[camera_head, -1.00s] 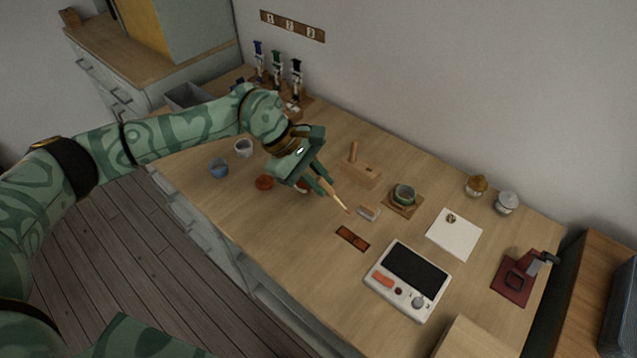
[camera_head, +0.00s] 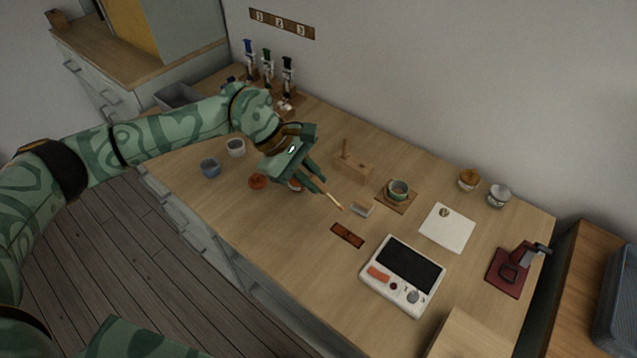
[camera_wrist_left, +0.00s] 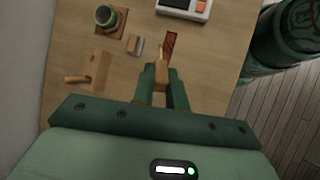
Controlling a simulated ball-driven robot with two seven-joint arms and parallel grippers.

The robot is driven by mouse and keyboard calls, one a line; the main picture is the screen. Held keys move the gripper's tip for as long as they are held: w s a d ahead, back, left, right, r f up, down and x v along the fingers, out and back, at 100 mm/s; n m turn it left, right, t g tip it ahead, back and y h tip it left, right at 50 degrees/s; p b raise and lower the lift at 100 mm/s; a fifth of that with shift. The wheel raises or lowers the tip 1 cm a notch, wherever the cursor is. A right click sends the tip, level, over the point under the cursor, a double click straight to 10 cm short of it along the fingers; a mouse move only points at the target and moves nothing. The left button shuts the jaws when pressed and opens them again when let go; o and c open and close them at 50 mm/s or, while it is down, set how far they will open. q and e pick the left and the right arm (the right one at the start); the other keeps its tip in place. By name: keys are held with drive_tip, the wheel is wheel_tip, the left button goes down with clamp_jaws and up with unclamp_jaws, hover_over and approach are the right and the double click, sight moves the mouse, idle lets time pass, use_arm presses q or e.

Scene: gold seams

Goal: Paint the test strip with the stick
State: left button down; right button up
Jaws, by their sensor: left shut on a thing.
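The test strip, a small dark brown strip with orange marks (camera_head: 347,235), lies flat on the table; it also shows in the wrist view (camera_wrist_left: 170,44). My left gripper (camera_head: 316,182) is shut on the thin, light wooden stick (camera_head: 335,201), which points down and right toward the strip. In the head view the stick's tip is apart from the strip, above it in the picture. In the wrist view the stick (camera_wrist_left: 159,60) sits between the fingertips (camera_wrist_left: 162,78), its tip beside the strip's near end. My right gripper is out of view.
A small pale block (camera_head: 361,209) lies close to the stick's tip. A wooden block with a peg (camera_head: 353,168) and a green cup (camera_head: 399,189) stand behind. A white device with a dark screen (camera_head: 402,276) lies right of the strip.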

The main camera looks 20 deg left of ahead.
use_arm(q)
wheel_tip(320, 180, down, 7)
drive_tip(key=b, duration=0.4)
drive_tip(key=shift+f+b, duration=0.4)
drive_tip(key=shift+f, duration=0.35)
idle(0.6)
idle(1.9)
drive_tip(key=shift+r+p, duration=1.9)
drive_tip(key=shift+r, duration=1.15)
